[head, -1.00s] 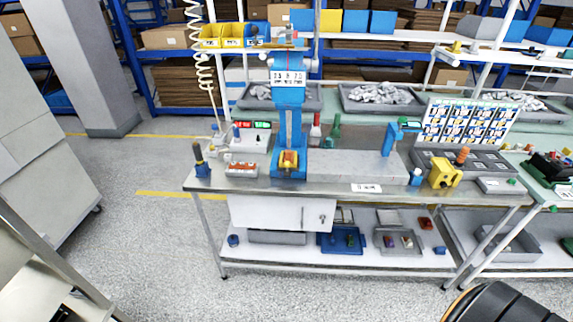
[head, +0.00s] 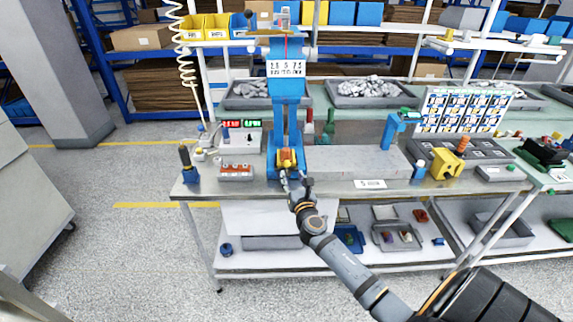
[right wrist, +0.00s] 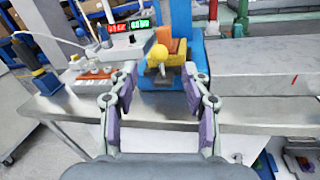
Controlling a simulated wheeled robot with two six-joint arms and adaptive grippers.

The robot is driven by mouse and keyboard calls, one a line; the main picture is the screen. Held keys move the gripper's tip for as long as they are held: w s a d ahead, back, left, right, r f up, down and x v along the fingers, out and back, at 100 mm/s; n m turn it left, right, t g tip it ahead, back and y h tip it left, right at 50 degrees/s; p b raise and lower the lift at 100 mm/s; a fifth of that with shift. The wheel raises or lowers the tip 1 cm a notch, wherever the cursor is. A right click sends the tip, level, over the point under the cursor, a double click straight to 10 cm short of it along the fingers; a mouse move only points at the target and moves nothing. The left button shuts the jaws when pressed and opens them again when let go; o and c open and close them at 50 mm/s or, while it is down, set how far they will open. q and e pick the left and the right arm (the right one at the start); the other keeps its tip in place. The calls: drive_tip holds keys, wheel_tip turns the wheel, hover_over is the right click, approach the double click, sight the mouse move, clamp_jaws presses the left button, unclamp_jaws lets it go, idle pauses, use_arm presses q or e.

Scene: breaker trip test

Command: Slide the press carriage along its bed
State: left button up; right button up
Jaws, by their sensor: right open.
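The blue press (head: 287,95) stands at the table's front edge, left of centre. My right gripper (head: 294,180) is at the table's front edge, before the carriage. It also shows in the right wrist view (right wrist: 158,76), open and empty, its fingers apart on both sides of the knob's line. My left gripper is not in view.
Left of the press are an orange-and-white switch block (head: 236,172), a dark-handled tool in a blue stand (head: 187,165) and a unit with red and green displays (head: 239,130). A grey flat block (head: 355,160) adjoins the press on the right. A yellow block (head: 445,164) stands farther right.

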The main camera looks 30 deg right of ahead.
sight(288, 166)
drive_tip(key=x, duration=0.8)
drive_tip(key=shift+w+f+b, duration=0.15)
drive_tip(key=shift+w+b, duration=0.05)
drive_tip(key=shift+b, duration=0.1)
clamp_jaws()
